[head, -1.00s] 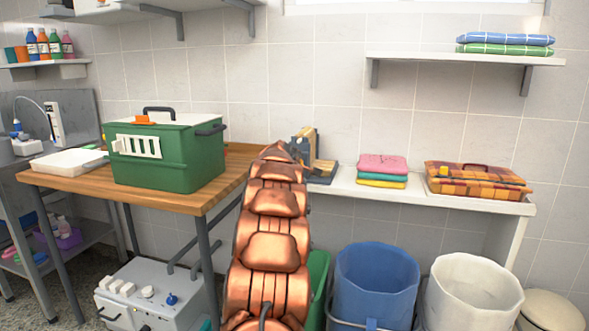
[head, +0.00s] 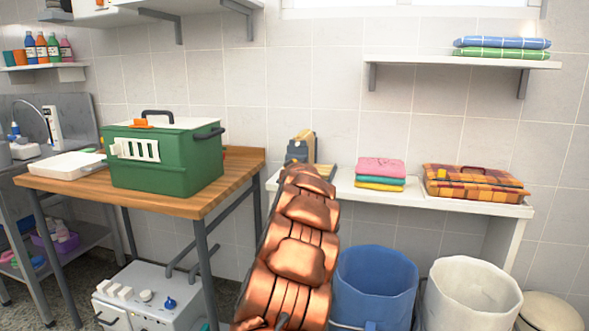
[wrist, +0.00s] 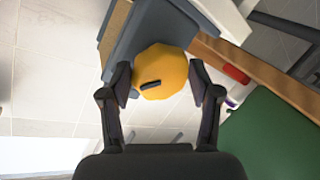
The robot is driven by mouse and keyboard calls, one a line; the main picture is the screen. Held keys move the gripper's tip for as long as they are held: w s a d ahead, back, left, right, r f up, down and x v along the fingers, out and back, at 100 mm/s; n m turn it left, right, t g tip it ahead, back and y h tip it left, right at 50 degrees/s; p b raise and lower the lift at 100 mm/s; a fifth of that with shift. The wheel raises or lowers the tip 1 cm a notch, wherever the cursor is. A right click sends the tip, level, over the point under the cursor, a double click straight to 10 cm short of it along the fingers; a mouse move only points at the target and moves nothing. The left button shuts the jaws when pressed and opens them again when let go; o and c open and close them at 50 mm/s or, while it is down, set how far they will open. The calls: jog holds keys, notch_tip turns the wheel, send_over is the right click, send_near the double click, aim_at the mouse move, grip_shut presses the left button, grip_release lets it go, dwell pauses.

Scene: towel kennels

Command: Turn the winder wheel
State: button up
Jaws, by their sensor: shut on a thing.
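The winder shows in the head view as a grey-blue device with a wooden part (head: 300,147), on the left end of the white wall shelf. Its yellow round wheel (wrist: 160,60), with a dark slot on its face, is close in the wrist view against the grey-blue body (wrist: 150,28). My gripper (wrist: 162,82) is shut on the yellow wheel, one finger on each side of it. In the head view my copper-coloured arm covers the lower part of the winder and hides the gripper and wheel.
A green carrier (head: 165,160) stands on the wooden table (head: 195,203) left of my arm. Folded towels (head: 380,172) and a plaid case (head: 475,184) lie along the white shelf (head: 413,200). Blue (head: 375,285) and white (head: 470,295) bins stand below.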

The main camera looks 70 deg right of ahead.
jog(key=shift+r+m+t+p, duration=0.1)
jog(key=shift+m+t+p, duration=0.4)
jog(key=shift+p, duration=0.55)
jog(key=shift+w+f+m+h+p, duration=0.1)
jog(key=shift+f+m+h+p, duration=0.2)
jog(key=shift+m+p, duration=0.75)
jog(key=shift+n, duration=0.25)
jog(key=o, duration=1.2)
jog(key=shift+c, duration=0.2)
jog(key=v, duration=1.2)
